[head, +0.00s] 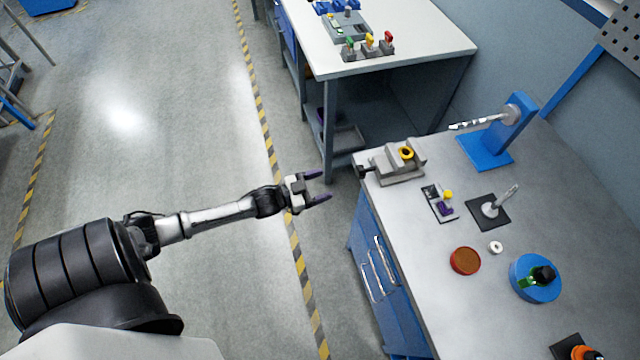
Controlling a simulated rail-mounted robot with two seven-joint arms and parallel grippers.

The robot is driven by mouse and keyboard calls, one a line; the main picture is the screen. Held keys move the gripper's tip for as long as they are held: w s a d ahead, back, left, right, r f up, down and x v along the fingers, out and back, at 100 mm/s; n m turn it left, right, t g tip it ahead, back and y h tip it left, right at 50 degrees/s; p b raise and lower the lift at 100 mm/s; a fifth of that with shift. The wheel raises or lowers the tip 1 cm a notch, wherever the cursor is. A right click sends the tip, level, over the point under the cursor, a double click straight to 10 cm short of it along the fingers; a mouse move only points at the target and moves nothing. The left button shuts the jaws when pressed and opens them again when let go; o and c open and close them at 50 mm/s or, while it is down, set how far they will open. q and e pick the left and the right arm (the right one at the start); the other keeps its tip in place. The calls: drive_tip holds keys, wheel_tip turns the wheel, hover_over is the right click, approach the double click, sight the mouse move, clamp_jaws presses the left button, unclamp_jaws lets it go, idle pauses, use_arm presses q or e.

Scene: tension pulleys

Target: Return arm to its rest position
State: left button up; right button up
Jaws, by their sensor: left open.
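My left gripper (320,187) is at the end of my left arm, which reaches in from the lower left over the open floor. Its two purple-tipped fingers are apart, with nothing between them. It is left of the grey workbench (560,200), clear of the bench edge and of everything on it. My right gripper does not show.
The bench carries a grey vise (400,164), a blue stand (492,142), a red round dish (465,261), a blue round base (535,278) and a small white ring (495,247). A white-topped table (420,40) stands behind. The floor (180,110) at left is clear.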

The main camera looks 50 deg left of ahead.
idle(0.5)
use_arm(q)
wheel_tip(320, 180, down, 7)
drive_tip(key=s+a+g+y, duration=0.2)
drive_tip(key=s+g+y, duration=0.1)
drive_tip(key=g+y, duration=0.4)
drive_tip(key=s+d+r+n+g+h, duration=0.1)
drive_tip(key=s+d+r+g, duration=0.25)
drive_tip(key=s+d, duration=0.55)
drive_tip(key=s+d+r+n+g+h, duration=0.1)
drive_tip(key=s+d+r+n+g, duration=0.15)
drive_tip(key=s+d+r, duration=0.5)
wheel_tip(320, 180, up, 22)
drive_tip(key=s+d+p, duration=0.2)
drive_tip(key=p, duration=2.3)
drive_tip(key=shift+m+g, duration=0.35)
drive_tip(key=shift+g, duration=0.05)
